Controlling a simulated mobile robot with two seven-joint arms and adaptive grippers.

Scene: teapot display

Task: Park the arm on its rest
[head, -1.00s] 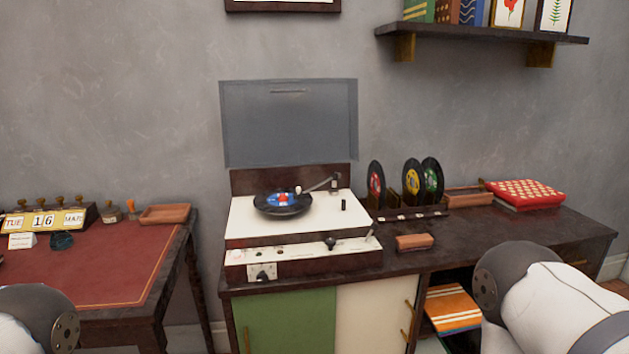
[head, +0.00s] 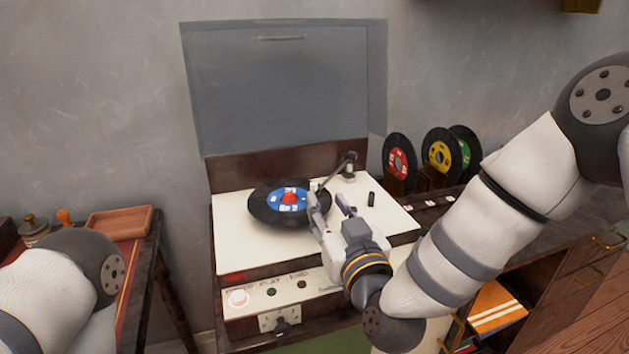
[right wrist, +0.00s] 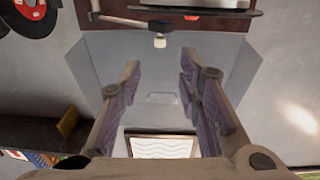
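The record player (head: 400,222) has its lid up. A black record with a blue label (head: 262,204) lies on its white deck. The thin tonearm (head: 335,176) reaches from its pivot at the back right toward the record; my gripper partly covers its head end. In the right wrist view the tonearm (right wrist: 120,20) ends in a pale head (right wrist: 160,42), beyond my fingertips and between them in the picture, apart from both. My right gripper (head: 328,197) is open and empty over the record's right edge. A short dark post (head: 371,199) stands on the deck; I cannot tell whether it is the rest. My left gripper is out of view.
The raised grey lid (head: 285,85) stands behind the deck. Several upright records (head: 399,160) stand in a rack to the right. Knobs and a button (head: 238,298) line the front panel. A desk with a tray (head: 119,221) is at left.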

